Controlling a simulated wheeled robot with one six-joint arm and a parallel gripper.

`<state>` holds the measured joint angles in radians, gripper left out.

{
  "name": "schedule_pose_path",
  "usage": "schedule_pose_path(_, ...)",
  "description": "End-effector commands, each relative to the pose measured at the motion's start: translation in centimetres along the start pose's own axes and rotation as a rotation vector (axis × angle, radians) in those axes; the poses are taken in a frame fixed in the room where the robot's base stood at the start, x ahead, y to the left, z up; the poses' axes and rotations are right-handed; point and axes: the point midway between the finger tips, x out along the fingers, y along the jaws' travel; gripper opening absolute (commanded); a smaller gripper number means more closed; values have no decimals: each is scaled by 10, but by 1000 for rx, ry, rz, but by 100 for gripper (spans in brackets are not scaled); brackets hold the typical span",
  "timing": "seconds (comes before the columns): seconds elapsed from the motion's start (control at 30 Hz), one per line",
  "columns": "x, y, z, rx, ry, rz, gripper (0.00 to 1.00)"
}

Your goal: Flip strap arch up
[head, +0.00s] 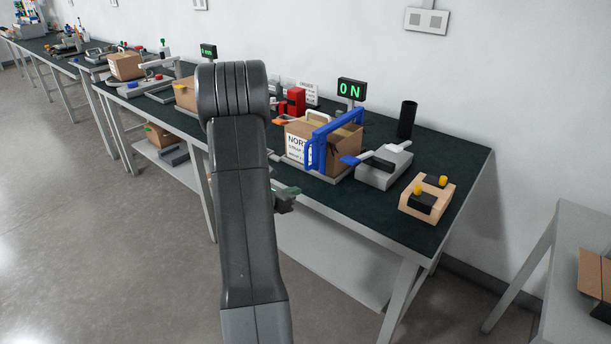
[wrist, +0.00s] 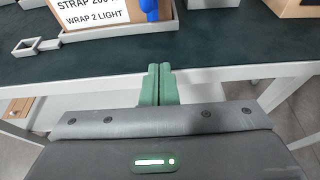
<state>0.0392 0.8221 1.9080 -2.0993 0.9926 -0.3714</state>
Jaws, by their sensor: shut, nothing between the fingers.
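A blue arch (head: 320,148), which looks like the strap arch, stands at the cardboard box (head: 345,151) on the dark-topped bench. Its bar runs along the box's top edge and a leg comes down in front. In the wrist view a blue foot (wrist: 150,8) shows at the top edge beside the box's lettered label (wrist: 92,10); the rest of the arch is out of that view. My gripper (wrist: 160,69) has its green fingers together and empty, at the bench's front edge and short of the box. In the head view my gripper (head: 290,194) is partly hidden behind my arm.
A grey device with a blue-tipped lever (head: 384,165) and a wooden fixture with yellow knobs (head: 428,197) stand right of the box. A black cylinder (head: 407,119) and a lit "ON" display (head: 351,90) are behind. The bench's front strip (wrist: 235,64) is clear.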

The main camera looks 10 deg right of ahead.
Motion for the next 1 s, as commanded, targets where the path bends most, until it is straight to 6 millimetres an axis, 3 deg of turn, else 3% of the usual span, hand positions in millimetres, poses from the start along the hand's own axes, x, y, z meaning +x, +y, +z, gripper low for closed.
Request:
schedule_pose_path(0.47, 7, 1, 0, -5, -2, 3, 0)
schedule_pose_path(0.67, 39, 0, 0, -5, -1, 0, 0)
schedule_pose_path(0.93, 97, 0, 0, -4, -1, 1, 0)
schedule_pose_path(1.0, 98, 2, 11, -3, -4, 5, 0)
